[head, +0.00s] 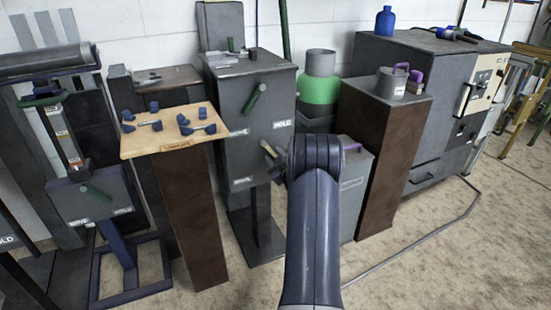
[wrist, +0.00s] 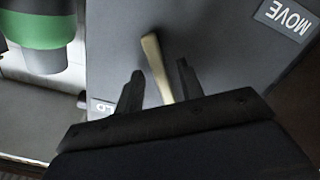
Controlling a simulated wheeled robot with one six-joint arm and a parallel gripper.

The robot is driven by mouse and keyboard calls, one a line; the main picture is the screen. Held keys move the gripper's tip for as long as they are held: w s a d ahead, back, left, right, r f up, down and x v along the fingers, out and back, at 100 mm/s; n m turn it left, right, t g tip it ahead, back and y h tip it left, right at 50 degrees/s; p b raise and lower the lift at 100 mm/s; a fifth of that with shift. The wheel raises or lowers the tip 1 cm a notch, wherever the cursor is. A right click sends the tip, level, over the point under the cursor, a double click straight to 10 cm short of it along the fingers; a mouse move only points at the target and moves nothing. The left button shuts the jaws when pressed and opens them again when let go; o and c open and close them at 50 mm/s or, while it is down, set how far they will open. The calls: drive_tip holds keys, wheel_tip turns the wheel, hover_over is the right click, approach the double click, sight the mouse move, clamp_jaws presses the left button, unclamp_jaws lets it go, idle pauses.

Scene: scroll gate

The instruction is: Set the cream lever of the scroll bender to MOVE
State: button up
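The scroll bender's grey housing (head: 250,140) stands in the middle of the head view, and its panel (wrist: 215,50) fills much of the wrist view. The cream lever (wrist: 157,66) lies between the two fingers of my gripper (wrist: 159,68), with a visible gap on both sides. My gripper is open. The MOVE label (wrist: 287,17) appears upside down at upper right in the wrist view. A partly hidden label ending in "LD" (wrist: 103,108) is at lower left. In the head view, my gripper (head: 271,158) is beside the housing's front, and I cannot make out the cream lever there.
A green lever (head: 255,100) sits higher on the housing. A green-banded cylinder (head: 319,90) stands just to the right. A wooden-topped stand (head: 170,142) with blue-ended parts is on the left. A brown pedestal (head: 388,150) is on the right. Open floor lies in front.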

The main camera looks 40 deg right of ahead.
clamp_jaws()
idle(0.3)
idle(0.3)
